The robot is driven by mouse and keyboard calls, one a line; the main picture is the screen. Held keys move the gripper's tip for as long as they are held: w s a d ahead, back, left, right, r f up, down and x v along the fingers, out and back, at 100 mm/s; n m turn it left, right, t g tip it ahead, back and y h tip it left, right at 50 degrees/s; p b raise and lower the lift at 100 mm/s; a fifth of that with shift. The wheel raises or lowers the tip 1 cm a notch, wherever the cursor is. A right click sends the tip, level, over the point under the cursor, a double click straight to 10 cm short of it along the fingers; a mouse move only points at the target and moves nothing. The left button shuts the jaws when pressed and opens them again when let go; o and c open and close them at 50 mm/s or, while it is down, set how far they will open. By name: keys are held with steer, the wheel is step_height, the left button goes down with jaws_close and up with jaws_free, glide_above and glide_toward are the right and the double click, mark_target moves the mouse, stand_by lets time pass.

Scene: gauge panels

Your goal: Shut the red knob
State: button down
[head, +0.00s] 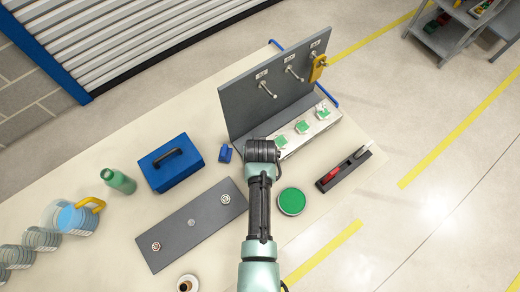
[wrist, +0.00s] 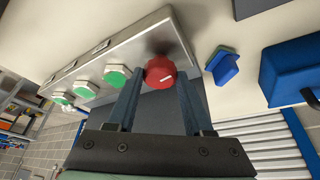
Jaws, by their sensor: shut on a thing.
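The red knob (wrist: 158,74) is at the near end of a white panel in the wrist view. A white mark on its face lies nearly level, slightly tilted. My gripper (wrist: 159,80) has one finger on each side of the knob and is shut on it. In the head view my wrist (head: 262,152) covers the panel's left end, so the red knob and my fingertips are hidden there. The white panel (head: 333,115) carries several green knobs in a row; one green knob (wrist: 115,76) is beside the red one.
A grey upright board (head: 240,105) with levers stands behind the panel. A blue box (head: 170,165), a small blue object (head: 225,153), a green disc (head: 292,201), a black switch base (head: 344,168) and a flat grey plate (head: 180,243) lie around my arm.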

steer(key=shift+a+m+h, duration=0.1)
steer(key=shift+m+h, duration=0.3)
steer(key=shift+m, duration=0.7)
steer(key=shift+c, duration=1.5)
jaws_free()
steer(key=v, duration=1.3)
steer(key=shift+b, duration=0.45)
steer(key=shift+w, duration=0.1)
